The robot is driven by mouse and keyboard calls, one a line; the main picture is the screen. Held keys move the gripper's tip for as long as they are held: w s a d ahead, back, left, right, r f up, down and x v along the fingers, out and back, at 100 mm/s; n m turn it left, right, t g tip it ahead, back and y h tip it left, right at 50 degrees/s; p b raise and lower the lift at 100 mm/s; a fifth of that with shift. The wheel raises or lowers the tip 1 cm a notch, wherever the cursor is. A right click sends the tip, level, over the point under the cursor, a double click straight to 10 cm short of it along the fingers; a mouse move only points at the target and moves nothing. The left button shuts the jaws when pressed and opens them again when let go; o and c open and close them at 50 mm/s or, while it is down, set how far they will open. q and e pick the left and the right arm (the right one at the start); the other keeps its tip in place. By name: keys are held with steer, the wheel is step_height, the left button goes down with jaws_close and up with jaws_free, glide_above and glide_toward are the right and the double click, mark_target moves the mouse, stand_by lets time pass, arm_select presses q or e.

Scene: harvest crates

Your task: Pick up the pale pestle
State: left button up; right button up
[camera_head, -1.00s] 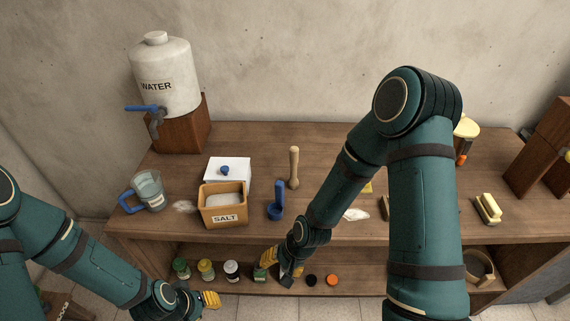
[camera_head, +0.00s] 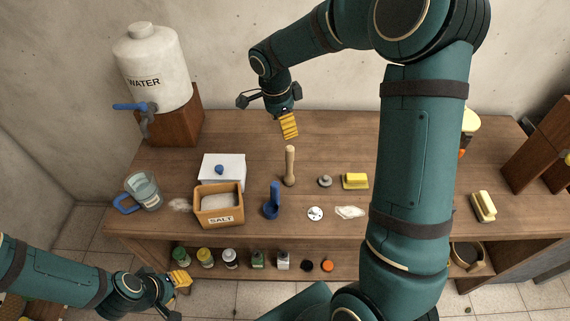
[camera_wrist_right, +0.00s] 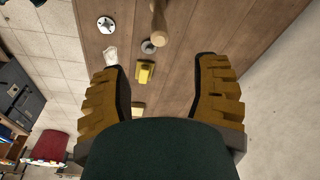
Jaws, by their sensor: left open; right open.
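The pale pestle (camera_head: 290,166) stands upright on the wooden table, a light wood rod behind the blue-handled item. In the right wrist view the pestle (camera_wrist_right: 158,20) shows at the top edge, partly cut off, ahead of the fingers. My right gripper (camera_head: 289,126) is above the table, close over the pestle's top in the head view, apart from it as far as I can tell. In the right wrist view my right gripper (camera_wrist_right: 160,90) is open with nothing between its yellow fingers. My left gripper (camera_head: 181,281) is low at the front left, open, away from the pestle.
The salt box (camera_head: 219,206), a white lidded box (camera_head: 222,173) and a blue upright tool (camera_head: 272,203) stand left of the pestle. A grey knob-like item (camera_head: 325,181) and a yellow brush (camera_head: 355,181) lie to its right. Several jars stand on the lower shelf.

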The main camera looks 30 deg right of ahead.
mark_target(290, 148)
steer(key=f, duration=0.4)
steer(key=d+f, duration=0.1)
steer(key=f, duration=0.3)
steer(key=d+f, duration=0.1)
steer(key=f, duration=0.3)
steer(key=shift+s+f+p, duration=0.2)
steer(key=shift+f+p, duration=0.05)
steer(key=shift+p, duration=0.1)
jaws_close()
